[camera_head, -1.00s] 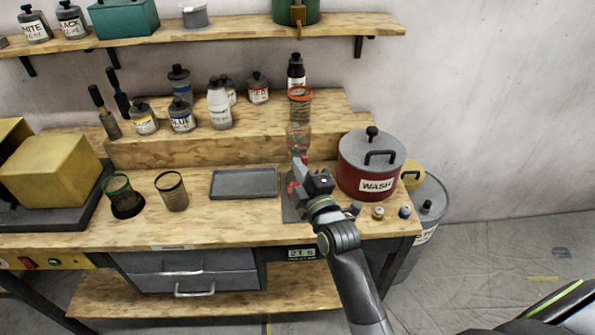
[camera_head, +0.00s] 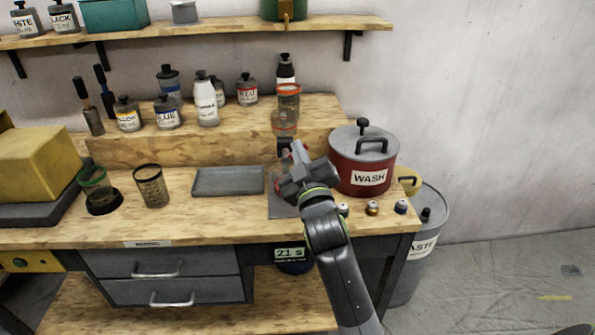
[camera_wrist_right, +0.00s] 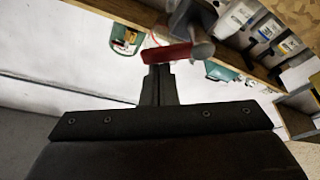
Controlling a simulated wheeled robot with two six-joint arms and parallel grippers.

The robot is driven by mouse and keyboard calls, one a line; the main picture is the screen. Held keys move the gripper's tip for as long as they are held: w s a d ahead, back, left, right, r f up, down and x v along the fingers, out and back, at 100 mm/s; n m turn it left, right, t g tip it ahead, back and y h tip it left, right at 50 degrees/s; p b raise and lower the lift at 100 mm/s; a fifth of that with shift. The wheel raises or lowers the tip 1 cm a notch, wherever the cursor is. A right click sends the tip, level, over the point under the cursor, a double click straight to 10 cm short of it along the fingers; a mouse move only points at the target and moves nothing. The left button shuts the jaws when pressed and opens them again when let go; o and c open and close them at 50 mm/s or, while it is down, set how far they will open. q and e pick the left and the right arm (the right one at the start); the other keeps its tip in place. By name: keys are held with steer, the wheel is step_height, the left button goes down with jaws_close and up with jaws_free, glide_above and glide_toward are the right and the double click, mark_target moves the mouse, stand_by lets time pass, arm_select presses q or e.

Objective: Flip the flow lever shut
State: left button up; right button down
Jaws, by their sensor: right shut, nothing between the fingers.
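The flow lever is a red handle (camera_wrist_right: 167,54), seen in the right wrist view just beyond my right fingertips. In the head view a small red part of it (camera_head: 299,150) shows at the upper end of my right gripper (camera_head: 291,166). The lever belongs to a stand on a grey base plate (camera_head: 283,206), with a clear vessel with an orange rim (camera_head: 289,90) above. My right gripper is shut and empty, its tips (camera_wrist_right: 158,72) at or very near the lever. Contact cannot be told. The arm hides most of the stand. My left gripper is out of view.
A red WASH pot (camera_head: 345,176) stands close to the right of my gripper. Several bottles stand on the raised step behind.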

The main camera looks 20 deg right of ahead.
steer(key=m+h+b, duration=0.1)
steer(key=m+b, duration=0.1)
steer(key=d+f+m+h+b, duration=0.1)
steer(key=m+b, duration=0.2)
steer(key=f+m+h+b, duration=0.1)
steer(key=m+b, duration=0.1)
steer(key=shift+s+d+f, duration=0.1)
steer(key=shift+d+f, duration=0.05)
steer(key=shift+d, duration=0.1)
stand_by(0.6)
